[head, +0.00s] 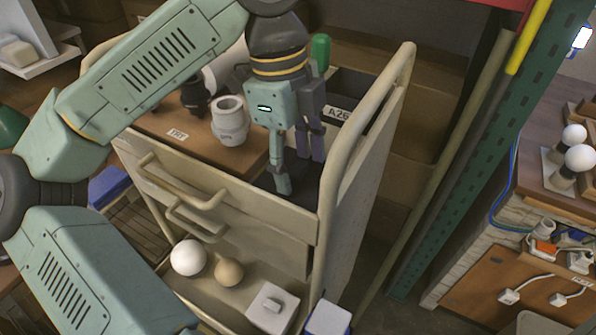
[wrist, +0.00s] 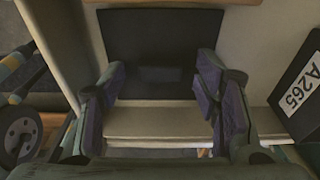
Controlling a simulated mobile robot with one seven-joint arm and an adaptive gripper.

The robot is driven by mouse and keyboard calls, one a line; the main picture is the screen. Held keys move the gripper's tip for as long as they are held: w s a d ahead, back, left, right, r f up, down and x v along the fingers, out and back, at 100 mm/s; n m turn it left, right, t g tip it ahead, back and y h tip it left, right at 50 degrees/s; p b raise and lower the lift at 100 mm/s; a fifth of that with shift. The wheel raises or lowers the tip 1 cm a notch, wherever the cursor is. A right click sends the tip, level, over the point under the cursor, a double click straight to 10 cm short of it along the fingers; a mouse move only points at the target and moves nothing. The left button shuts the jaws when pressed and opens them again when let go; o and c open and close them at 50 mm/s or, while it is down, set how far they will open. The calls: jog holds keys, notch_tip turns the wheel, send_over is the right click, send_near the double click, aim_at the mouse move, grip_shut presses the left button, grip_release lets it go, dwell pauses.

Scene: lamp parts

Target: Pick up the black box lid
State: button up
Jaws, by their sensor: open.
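The black box lid (wrist: 150,30) is a dark flat square with a small raised block-like handle in its middle, seen in the wrist view. In the head view the lid (head: 302,188) lies on the cart top at its near right corner, partly hidden by my fingers. My gripper (wrist: 163,78) is open, with one finger on each side of the handle and nothing held. In the head view my gripper (head: 299,172) points down over the lid. Whether the fingertips touch the lid cannot be told.
A black box (wrist: 294,92) labelled A265 stands beside the lid. A white threaded fitting (head: 230,120) stands left of my gripper on the brown board (head: 185,128). The cart's raised side rail (head: 375,115) is close on the right. Bulbs (head: 188,257) sit in the lower drawer.

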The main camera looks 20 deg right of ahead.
jog(key=c, duration=1.1)
jog(key=shift+r, duration=0.15)
